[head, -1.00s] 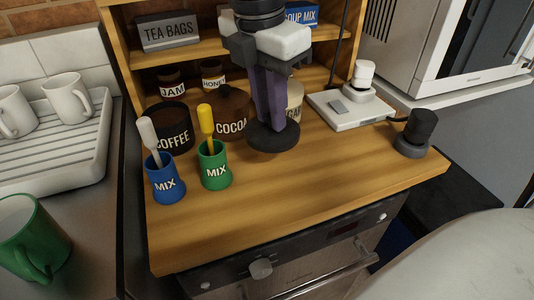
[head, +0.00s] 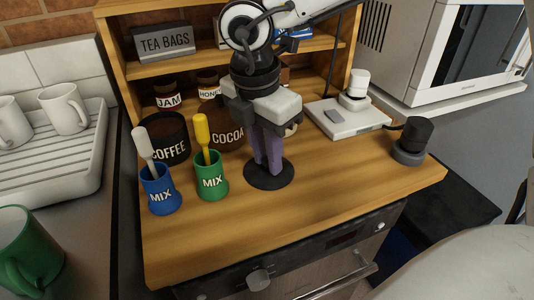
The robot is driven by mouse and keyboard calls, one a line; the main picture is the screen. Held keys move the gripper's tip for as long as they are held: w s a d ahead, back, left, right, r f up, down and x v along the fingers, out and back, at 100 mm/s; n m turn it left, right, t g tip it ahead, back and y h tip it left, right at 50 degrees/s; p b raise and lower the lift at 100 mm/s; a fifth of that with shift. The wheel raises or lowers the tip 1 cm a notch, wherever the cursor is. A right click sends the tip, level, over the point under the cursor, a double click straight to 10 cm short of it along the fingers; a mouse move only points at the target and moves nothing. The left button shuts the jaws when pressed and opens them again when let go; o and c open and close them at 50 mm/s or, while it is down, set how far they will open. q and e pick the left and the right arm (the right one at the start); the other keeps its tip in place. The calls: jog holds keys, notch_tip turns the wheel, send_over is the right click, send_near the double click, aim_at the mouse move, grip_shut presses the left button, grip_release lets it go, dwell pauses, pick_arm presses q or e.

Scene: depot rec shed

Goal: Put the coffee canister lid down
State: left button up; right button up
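The coffee canister lid (head: 269,176), a dark round disc, lies flat under my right gripper (head: 267,160) at mid-counter. The gripper points down, with its purple-sided fingers close together on the middle of the lid; the fingers hide its knob. I cannot tell whether the lid touches the wood or hangs just above it. The coffee canister (head: 168,150), dark with a white COFFEE label, stands at the left on the wooden counter (head: 330,195), its top open and dark inside. My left gripper is not in view.
The cocoa canister (head: 227,138) stands behind the lid, left. A green MIX cup (head: 212,182) and a blue MIX cup (head: 161,195) hold utensils. A white scale (head: 345,121) and a black tamper-like object (head: 412,140) stand right. The front right counter is clear.

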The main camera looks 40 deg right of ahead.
aim_at(261, 175)
jog(key=shift+o, duration=1.2)
jog(key=shift+r, duration=0.15)
notch_tip(261, 175, up, 12)
jog(key=a+p, duration=0.1)
jog(key=shift+s+a, duration=0.25)
jog(key=shift+a, duration=0.15)
